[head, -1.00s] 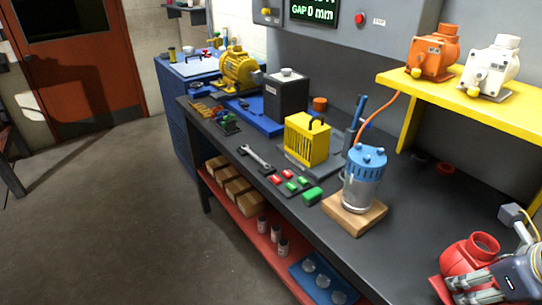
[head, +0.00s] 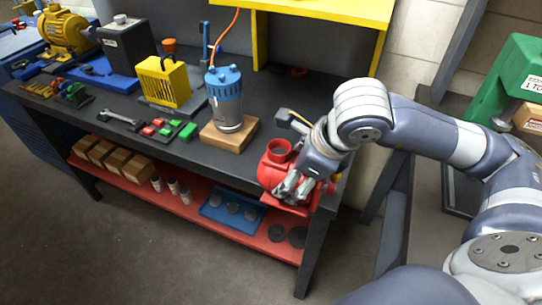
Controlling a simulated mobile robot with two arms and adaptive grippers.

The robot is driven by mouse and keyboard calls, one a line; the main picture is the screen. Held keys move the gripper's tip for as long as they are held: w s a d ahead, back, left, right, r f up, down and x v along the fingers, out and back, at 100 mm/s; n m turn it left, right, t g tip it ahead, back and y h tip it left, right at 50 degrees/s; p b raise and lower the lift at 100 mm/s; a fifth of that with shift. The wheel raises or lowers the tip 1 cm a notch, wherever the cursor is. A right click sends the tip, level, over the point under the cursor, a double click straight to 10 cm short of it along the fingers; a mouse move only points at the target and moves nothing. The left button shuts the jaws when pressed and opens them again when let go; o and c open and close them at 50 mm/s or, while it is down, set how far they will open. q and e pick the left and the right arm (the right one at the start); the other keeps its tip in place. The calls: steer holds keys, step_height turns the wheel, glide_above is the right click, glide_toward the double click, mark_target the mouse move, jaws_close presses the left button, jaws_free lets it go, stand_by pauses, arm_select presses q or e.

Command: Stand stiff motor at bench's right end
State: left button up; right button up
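A red motor (head: 277,160) with a round open top stands at the right end of the dark bench (head: 255,95). My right gripper (head: 291,188) is at its front right side, with the fingers against or just in front of the red body. Whether they grip it is unclear, and the hand hides part of the motor. A blue-topped silver motor (head: 228,110) stands upright on a wooden block (head: 213,137) left of the red one. No readable tag tells me which motor is the stiff one. My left gripper is out of view.
A yellow caged unit (head: 168,86), a black box (head: 128,45) and a yellow motor (head: 66,32) stand farther left. A wrench (head: 118,118) and small red and green parts lie along the front edge. A yellow shelf (head: 320,10) overhangs the back. The red lower shelf (head: 240,238) holds several items.

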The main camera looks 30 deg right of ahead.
steer(key=shift+w+d+f+b, duration=0.1)
steer(key=shift+w+d+f, duration=0.65)
steer(key=shift+w+d, duration=1.1)
steer(key=shift+w+d+f+b, duration=0.15)
steer(key=shift+w+d+f, duration=0.6)
steer(key=shift+w+d, duration=1.1)
steer(key=shift+w+d+f+b, duration=0.1)
steer(key=shift+w+d+f, duration=0.65)
steer(key=shift+w+d, duration=1.1)
steer(key=shift+s+d, duration=0.3)
steer(key=shift+s, duration=0.1)
steer(key=o, duration=1.9)
steer(key=shift+s+f, duration=0.15)
steer(key=shift+f, duration=0.15)
steer(key=shift+c, duration=0.2)
steer(key=shift+o, duration=1)
steer(key=shift+r, duration=0.1)
steer(key=shift+r, duration=0.1)
steer(key=shift+s+r, duration=0.15)
steer(key=shift+r, duration=0.15)
steer(key=v, duration=1.1)
steer(key=shift+b, duration=0.4)
